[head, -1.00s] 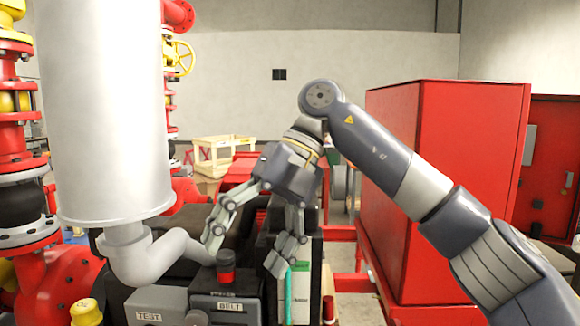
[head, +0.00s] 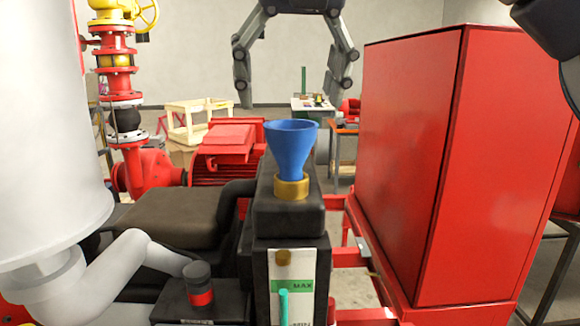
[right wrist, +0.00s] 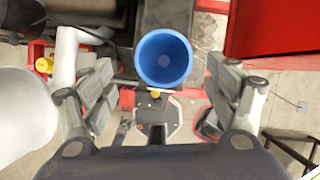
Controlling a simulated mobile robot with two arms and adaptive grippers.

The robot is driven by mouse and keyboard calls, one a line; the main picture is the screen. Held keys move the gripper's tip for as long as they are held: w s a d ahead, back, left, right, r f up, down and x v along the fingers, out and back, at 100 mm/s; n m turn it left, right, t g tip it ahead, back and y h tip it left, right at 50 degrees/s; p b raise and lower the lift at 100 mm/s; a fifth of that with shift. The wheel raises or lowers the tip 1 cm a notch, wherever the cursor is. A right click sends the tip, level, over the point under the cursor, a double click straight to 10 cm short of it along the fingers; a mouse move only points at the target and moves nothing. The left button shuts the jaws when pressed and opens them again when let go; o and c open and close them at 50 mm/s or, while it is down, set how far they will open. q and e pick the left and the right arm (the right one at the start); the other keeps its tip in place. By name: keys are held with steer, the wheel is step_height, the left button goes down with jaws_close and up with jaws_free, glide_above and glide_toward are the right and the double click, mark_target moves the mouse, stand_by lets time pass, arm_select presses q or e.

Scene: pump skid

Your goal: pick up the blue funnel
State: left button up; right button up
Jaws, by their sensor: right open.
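The blue funnel (head: 291,146) stands upright, wide mouth up, in a brass neck (head: 291,187) on top of a black tank (head: 288,212). My right gripper (head: 292,98) is open and empty, above the funnel in the head view, with a finger to either side. In the right wrist view I look down into the funnel's round mouth (right wrist: 164,57). It lies between and ahead of the open fingers (right wrist: 165,72), with clear space on both sides. My left gripper is not in view.
A tall red cabinet (head: 460,165) stands close on the right. A red motor (head: 226,150) is behind, left.

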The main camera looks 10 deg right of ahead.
mark_target(291, 124)
steer(key=shift+w+f, duration=0.3)
steer(key=shift+f, duration=0.2)
steer(key=shift+w+d+f, duration=0.1)
steer(key=shift+w+f, duration=0.1)
steer(key=x, duration=0.3)
steer(key=p+x, duration=0.1)
steer(key=shift+d+f, duration=0.25)
steer(key=shift+d, duration=0.05)
steer(key=shift+w+f, duration=0.2)
steer(key=shift+f, duration=0.05)
steer(key=shift+s+a, duration=0.1)
steer(key=c, duration=0.7)
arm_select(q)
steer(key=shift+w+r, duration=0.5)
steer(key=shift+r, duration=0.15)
arm_select(e)
steer(key=c, duration=0.6)
